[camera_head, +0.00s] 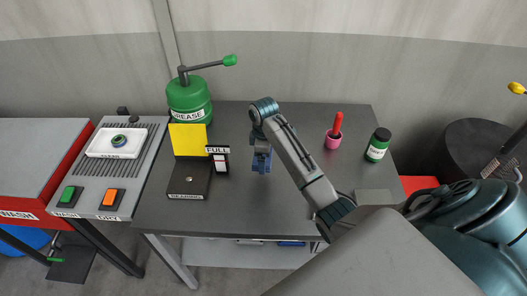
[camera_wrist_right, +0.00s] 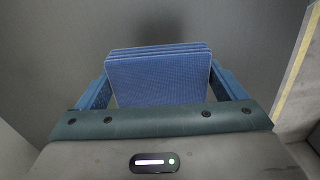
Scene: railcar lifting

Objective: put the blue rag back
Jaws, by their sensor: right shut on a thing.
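The blue rag (camera_wrist_right: 158,75) is a folded, layered cloth. In the right wrist view it sits between the two blue fingers of my right gripper (camera_wrist_right: 160,88), which is shut on it. In the head view my right gripper (camera_head: 262,161) points down over the middle of the dark table (camera_head: 285,200), right of the small "FULL" sign (camera_head: 218,158). The rag is hard to tell from the blue fingers there. I cannot tell whether it touches the table top. My left gripper is not in view.
On the table stand a green grease pump (camera_head: 189,97), yellow panel (camera_head: 188,139), black box (camera_head: 188,181), pink cup (camera_head: 333,139) with a red-handled tool and green jar (camera_head: 377,146). A lower shelf (camera_head: 230,252) holds something blue (camera_head: 291,243). The table's front middle is clear.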

